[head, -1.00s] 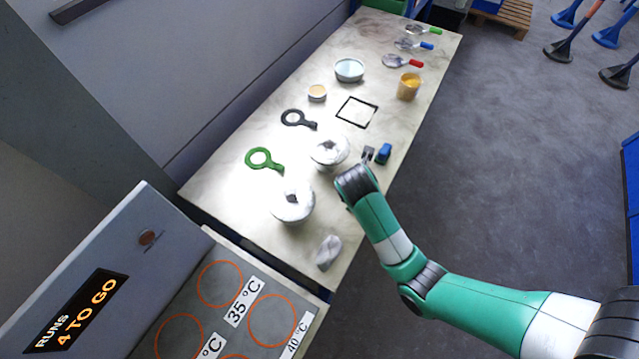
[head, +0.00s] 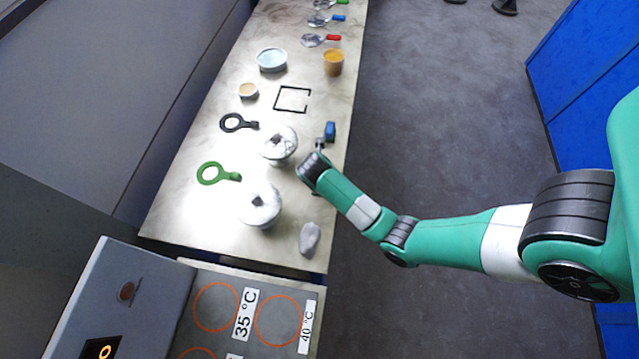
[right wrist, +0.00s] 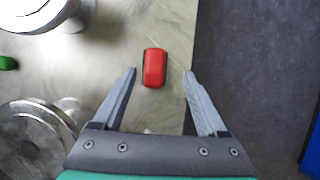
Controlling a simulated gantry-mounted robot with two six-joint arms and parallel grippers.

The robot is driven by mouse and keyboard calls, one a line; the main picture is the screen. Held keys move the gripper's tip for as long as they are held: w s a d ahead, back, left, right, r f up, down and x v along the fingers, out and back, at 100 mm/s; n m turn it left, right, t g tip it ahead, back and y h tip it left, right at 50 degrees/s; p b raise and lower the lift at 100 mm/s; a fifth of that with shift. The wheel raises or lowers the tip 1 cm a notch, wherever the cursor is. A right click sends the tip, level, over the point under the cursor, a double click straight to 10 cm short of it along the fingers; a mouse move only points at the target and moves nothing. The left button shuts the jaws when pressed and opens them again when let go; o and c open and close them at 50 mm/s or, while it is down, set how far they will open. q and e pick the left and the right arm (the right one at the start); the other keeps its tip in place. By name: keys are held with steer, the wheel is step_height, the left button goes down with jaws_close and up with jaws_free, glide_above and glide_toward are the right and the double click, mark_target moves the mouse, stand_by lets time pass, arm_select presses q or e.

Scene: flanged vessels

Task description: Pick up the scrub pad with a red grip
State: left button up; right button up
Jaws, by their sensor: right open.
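The red grip (right wrist: 154,67) of the scrub pad shows in the right wrist view, upright in the picture, with a thin dark edge on its left side. It lies on the bench top near the bench edge; I do not make it out in the head view, where my arm may cover it. My right gripper (right wrist: 160,73) is open, with one finger on each side of the red grip in the picture and nothing held. In the head view, my right gripper (head: 320,146) is over the bench's right edge, beside a lidded vessel (head: 279,150). My left gripper is not in view.
A blue-gripped item (head: 330,131) stands just beyond my right gripper. A second vessel (head: 260,207), a green ring tool (head: 215,173), a black ring tool (head: 238,123) and a pale lump (head: 310,238) lie nearby. A yellow tub (head: 333,62) stands farther up.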

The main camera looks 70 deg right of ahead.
steer(key=x, duration=0.1)
steer(key=b+x, duration=0.1)
steer(key=x, duration=0.1)
steer(key=b+x, duration=0.1)
steer(key=shift+w+a+f, duration=0.25)
steer(key=shift+w+a, duration=0.05)
steer(key=shift+d+f, duration=0.25)
steer(key=shift+f, duration=0.1)
steer(key=shift+w, duration=0.1)
steer(key=shift+c, duration=0.2)
jaws_close()
